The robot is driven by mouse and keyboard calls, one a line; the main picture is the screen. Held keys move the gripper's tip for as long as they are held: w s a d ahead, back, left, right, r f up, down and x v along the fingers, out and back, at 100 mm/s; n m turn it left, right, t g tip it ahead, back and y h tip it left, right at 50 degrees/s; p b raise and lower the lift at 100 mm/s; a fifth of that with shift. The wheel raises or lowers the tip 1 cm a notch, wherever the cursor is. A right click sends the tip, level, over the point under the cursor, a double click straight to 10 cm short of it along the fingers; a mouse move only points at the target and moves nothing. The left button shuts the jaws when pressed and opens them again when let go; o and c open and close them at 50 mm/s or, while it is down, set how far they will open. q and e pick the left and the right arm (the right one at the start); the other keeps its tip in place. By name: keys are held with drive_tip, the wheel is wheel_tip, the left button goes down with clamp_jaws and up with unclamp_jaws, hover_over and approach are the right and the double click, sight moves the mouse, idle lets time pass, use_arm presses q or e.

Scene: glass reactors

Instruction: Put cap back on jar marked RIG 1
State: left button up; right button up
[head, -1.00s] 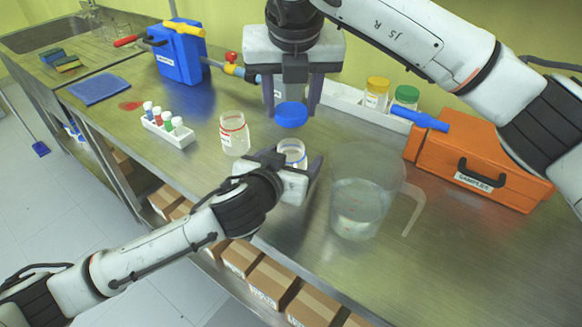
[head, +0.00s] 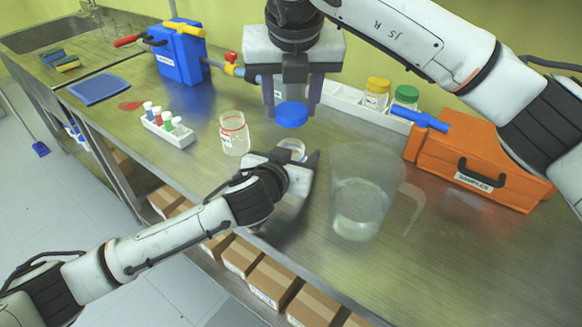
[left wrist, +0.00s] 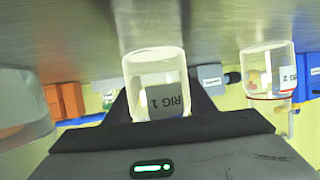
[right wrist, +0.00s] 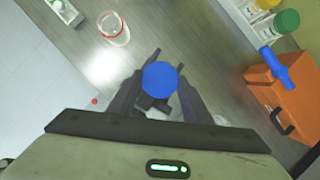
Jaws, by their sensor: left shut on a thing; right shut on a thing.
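My left gripper (head: 292,168) is shut on the clear jar marked RIG 1 (head: 291,147). In the left wrist view the jar (left wrist: 155,70) appears upside down between the fingers, its label (left wrist: 167,100) facing the camera. In the head view its open top shows and its lower part is hidden by the gripper. My right gripper (head: 292,98) is shut on the blue cap (head: 292,116). The cap appears just above the jar in the head view, with a gap between them. In the right wrist view the cap (right wrist: 160,79) hides the jar.
An open jar marked RIG 2 (head: 234,134) with a red ring stands close by on the left. A large clear jug (head: 360,195) stands to the right, before an orange case (head: 478,160). A white tube rack (head: 167,130) stands further left. The bench's front edge (head: 262,243) is near.

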drive_tip(key=shift+w+f, duration=0.1)
drive_tip(key=shift+f, duration=2.4)
drive_tip(key=shift+f, duration=0.85)
drive_tip(key=shift+f, duration=0.55)
drive_tip(key=m+h, duration=0.1)
drive_tip(key=m, duration=0.2)
drive_tip(key=m+g+h, duration=0.1)
drive_tip(key=m, duration=0.2)
drive_tip(key=m+h, duration=0.1)
drive_tip(key=m, duration=0.2)
drive_tip(key=shift+w+a+m+h, duration=0.15)
drive_tip(key=shift+a+m+h, duration=0.15)
drive_tip(key=shift+a+m, duration=0.1)
drive_tip(key=o, duration=1.1)
